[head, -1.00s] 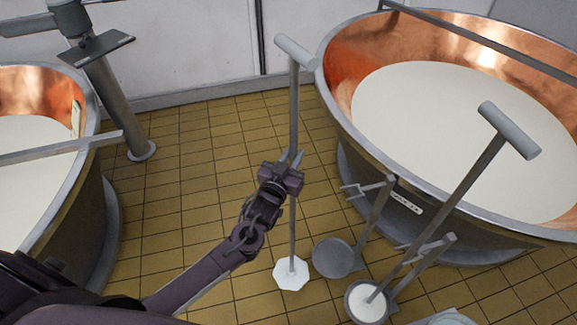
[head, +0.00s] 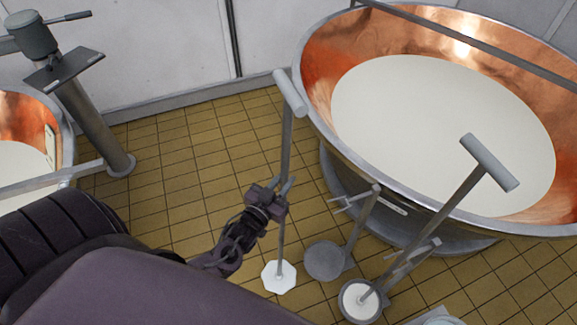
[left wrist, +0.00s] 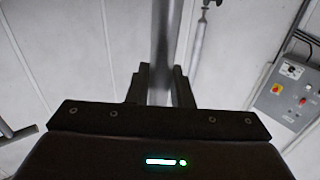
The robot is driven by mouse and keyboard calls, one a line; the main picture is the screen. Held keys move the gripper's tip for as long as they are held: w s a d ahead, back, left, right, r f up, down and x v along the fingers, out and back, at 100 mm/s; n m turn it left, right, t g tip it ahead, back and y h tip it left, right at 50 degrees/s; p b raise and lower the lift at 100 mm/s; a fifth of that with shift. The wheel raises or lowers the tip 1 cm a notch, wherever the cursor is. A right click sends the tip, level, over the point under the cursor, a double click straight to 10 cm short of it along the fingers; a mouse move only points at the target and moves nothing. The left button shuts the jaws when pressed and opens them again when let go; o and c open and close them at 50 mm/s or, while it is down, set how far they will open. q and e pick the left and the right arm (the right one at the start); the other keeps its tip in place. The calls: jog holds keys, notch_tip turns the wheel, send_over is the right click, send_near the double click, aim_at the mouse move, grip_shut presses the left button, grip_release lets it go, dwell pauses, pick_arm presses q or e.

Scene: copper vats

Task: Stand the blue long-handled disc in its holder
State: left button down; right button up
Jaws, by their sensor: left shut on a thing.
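My left gripper (head: 280,194) is shut on the grey shaft of a long-handled disc (head: 286,145), which stands nearly upright. It has a pale grey-blue crossbar on top and a white, many-sided disc (head: 279,278) at the bottom; the disc does not look blue. The shaft also shows between my fingers in the left wrist view (left wrist: 161,50). A grey holder (head: 325,261) with a round, empty dish, a post and a prong fork stands just right of the disc, apart from it. I cannot tell whether the disc touches the floor. My right gripper is not in view.
A second holder (head: 362,302) carries another long-handled tool (head: 440,215) with a white disc. A large copper vat (head: 310,50) of white liquid stands behind, and another vat (head: 66,125) at left.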

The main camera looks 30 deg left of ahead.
pick_arm(q)
jog(key=w+d+b, duration=1)
jog(key=w+d, duration=0.3)
jog(key=w, duration=0.5)
jog(key=shift+d+f, duration=0.15)
jog(key=shift+d, duration=0.25)
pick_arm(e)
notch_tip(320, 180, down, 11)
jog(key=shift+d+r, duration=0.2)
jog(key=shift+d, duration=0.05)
pick_arm(q)
jog(key=shift+f+b, duration=0.25)
jog(key=shift+b, duration=0.15)
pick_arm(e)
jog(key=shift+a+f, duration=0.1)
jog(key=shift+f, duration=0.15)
pick_arm(q)
jog(key=shift+f, duration=0.1)
dwell(0.3)
